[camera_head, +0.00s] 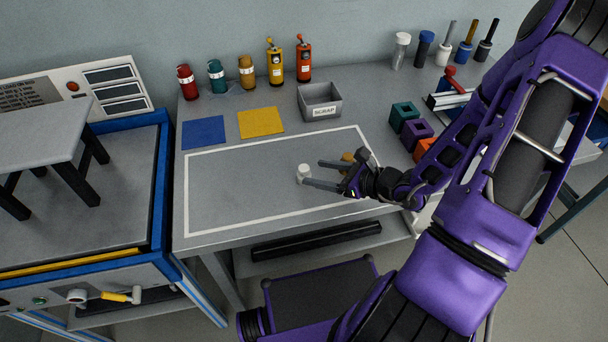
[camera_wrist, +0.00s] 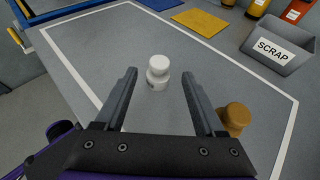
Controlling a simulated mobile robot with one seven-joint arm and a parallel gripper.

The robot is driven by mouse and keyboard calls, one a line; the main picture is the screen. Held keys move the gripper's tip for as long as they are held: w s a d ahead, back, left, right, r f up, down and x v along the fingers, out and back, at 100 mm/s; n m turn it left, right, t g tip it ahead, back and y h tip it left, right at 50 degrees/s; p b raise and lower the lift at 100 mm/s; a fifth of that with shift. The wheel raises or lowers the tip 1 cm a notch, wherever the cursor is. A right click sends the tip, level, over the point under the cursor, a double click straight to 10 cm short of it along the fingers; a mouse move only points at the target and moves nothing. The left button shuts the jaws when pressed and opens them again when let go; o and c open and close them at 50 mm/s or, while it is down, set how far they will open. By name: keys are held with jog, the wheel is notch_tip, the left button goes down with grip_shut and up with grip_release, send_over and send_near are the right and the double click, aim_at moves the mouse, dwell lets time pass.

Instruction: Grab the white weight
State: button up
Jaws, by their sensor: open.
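The white weight (camera_head: 303,173) stands upright on the grey table inside the white outlined rectangle. In the wrist view the white weight (camera_wrist: 158,72) is a short knobbed cylinder, just beyond the fingertips and roughly centred between them. My gripper (camera_head: 313,173) is open and empty, its two fingers pointing left toward the weight. In the wrist view my gripper (camera_wrist: 159,73) shows both fingers apart, with nothing between them. I cannot tell whether a finger touches the weight.
A brown weight (camera_wrist: 235,118) stands just right of the right finger; it also shows in the head view (camera_head: 347,157). A grey SCRAP bin (camera_head: 320,102), yellow mat (camera_head: 261,122) and blue mat (camera_head: 204,132) lie farther back. The outlined area left of the weight is clear.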

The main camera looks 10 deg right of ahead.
aim_at(304, 167)
jog(key=x, duration=0.5)
jog(key=shift+w+a+r, duration=0.1)
jog(key=shift+a+r, duration=0.05)
jog(key=shift+r, duration=0.05)
jog(key=shift+c, duration=0.3)
grip_shut()
